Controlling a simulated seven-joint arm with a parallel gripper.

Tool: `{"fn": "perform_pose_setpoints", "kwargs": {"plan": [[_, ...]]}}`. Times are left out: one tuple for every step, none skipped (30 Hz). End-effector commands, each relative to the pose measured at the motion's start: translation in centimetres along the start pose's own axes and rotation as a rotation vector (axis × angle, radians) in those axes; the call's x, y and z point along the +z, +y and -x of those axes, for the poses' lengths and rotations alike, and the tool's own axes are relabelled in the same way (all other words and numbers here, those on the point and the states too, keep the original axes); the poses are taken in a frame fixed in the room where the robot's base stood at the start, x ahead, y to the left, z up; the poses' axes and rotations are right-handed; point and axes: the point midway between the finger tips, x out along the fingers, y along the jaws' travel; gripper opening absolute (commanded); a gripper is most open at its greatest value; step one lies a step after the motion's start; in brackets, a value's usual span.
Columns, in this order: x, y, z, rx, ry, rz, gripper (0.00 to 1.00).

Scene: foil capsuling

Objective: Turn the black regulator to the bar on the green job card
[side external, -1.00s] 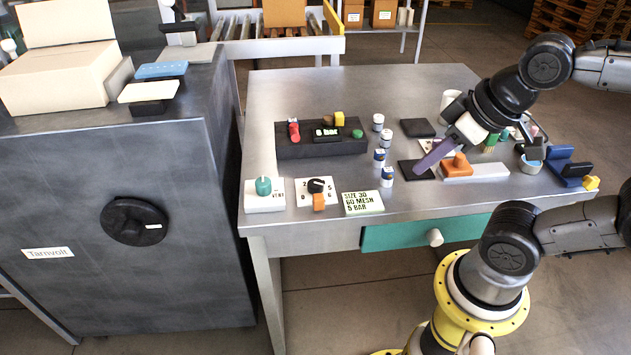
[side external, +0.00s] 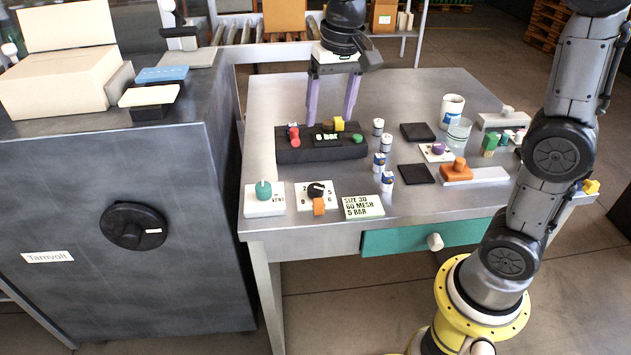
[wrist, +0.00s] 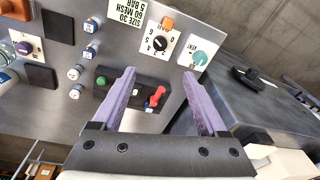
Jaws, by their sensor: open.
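The black regulator (side external: 317,189) is a small knob on a white numbered plate near the table's front left edge; it also shows in the wrist view (wrist: 160,43). An orange tab (side external: 319,206) sits at the plate's front edge. The pale green job card (side external: 363,206) lies just right of it and reads SIZE 30, 60 MESH, 5 BAR. My gripper (side external: 331,122), with purple fingers, is open and empty, pointing down over the black console (side external: 290,154) behind the regulator. In the wrist view my gripper (wrist: 159,73) has its fingers wide apart. The knob's exact pointing is too small to tell.
A teal knob (side external: 263,189) on a white plate stands left of the regulator.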

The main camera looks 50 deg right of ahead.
Motion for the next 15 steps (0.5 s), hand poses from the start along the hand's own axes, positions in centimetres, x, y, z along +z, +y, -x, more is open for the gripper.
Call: {"fn": "perform_pose_setpoints", "kwargs": {"plan": [[-1.0,-0.5,-1.4,0.016,-0.029,-0.004,0.76],[-1.4,-0.7,-2.0,0.023,-0.041,-0.005,0.76],[-1.9,-0.9,-2.8,0.032,-0.056,-0.005,0.76],[-2.1,-1.1,-3.4,0.037,-0.066,-0.005,0.76],[-2.3,-1.1,-3.9,0.043,-0.076,-0.005,0.76],[-2.5,-1.2,-4.6,0.050,-0.090,-0.005,0.76],[-2.5,-1.2,-5.0,0.055,-0.098,-0.005,0.76],[-2.5,-1.2,-5.4,0.060,-0.107,-0.005,0.76],[-2.5,-1.2,-5.8,0.064,-0.114,-0.005,0.76],[-2.5,-1.1,-6.0,0.066,-0.118,-0.005,0.76],[-2.5,-1.1,-6.2,0.067,-0.120,-0.005,0.76],[-2.4,-1.1,-6.5,0.068,-0.122,-0.005,0.76],[-2.4,-1.1,-6.8,0.068,-0.123,-0.005,0.76],[-2.3,-1.1,-7.0,0.069,-0.123,-0.005,0.76],[-2.2,-1.0,-7.5,0.069,-0.124,-0.005,0.76]]}}
